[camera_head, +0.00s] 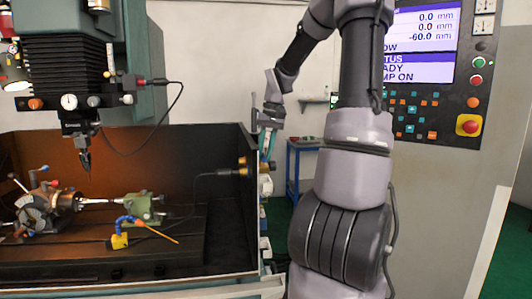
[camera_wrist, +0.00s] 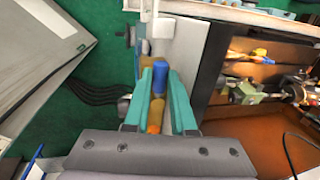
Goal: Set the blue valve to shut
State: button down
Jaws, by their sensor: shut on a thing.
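The blue valve (camera_wrist: 160,72) shows in the wrist view as a blue block between the teal fingers of my gripper (camera_wrist: 162,73). The fingers are shut on it, one on each side. A yellow part (camera_wrist: 157,108) and an orange part (camera_wrist: 154,128) lie in line with it, between the fingers and closer to the camera. In the head view my gripper (camera_head: 267,143) is at the right end wall of the machine's enclosure. There the valve is too small and covered to make out, and I cannot read its setting.
The indexing chuck (camera_head: 36,212) and a green tailstock (camera_head: 139,205) stand inside the enclosure. A yellow-based coolant nozzle (camera_head: 119,241) is in front of them. The control panel (camera_head: 430,80) is on the right. A blue table (camera_head: 302,150) stands behind.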

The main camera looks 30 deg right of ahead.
dwell(0.3)
jog(key=c, duration=1)
grip_release()
